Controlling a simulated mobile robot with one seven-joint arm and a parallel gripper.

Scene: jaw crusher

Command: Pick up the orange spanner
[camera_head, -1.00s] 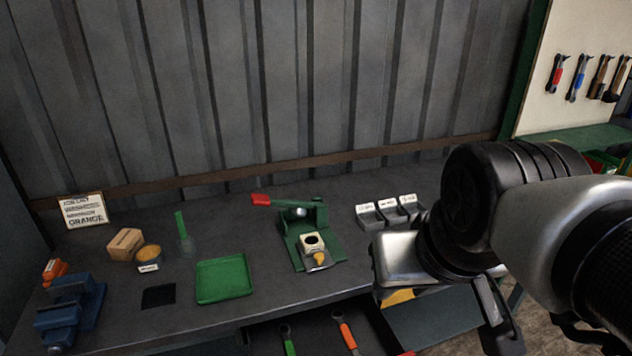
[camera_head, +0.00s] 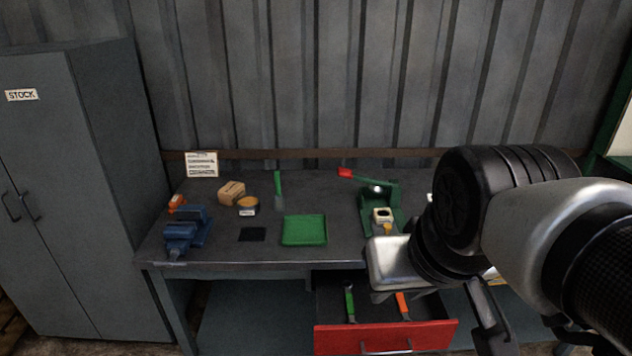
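The orange spanner (camera_head: 403,305) lies in the open red drawer (camera_head: 340,338) under the workbench, on the right side of the drawer. A spanner with a green handle (camera_head: 350,303) lies to its left in the same drawer. My gripper (camera_head: 478,318) is at the right, beside and slightly above the drawer's right side, apart from the orange spanner as far as I can tell. Its fingers are partly visible; whether they are open is unclear. My arm hides the right end of the bench.
A grey stock cabinet (camera_head: 85,190) stands at left.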

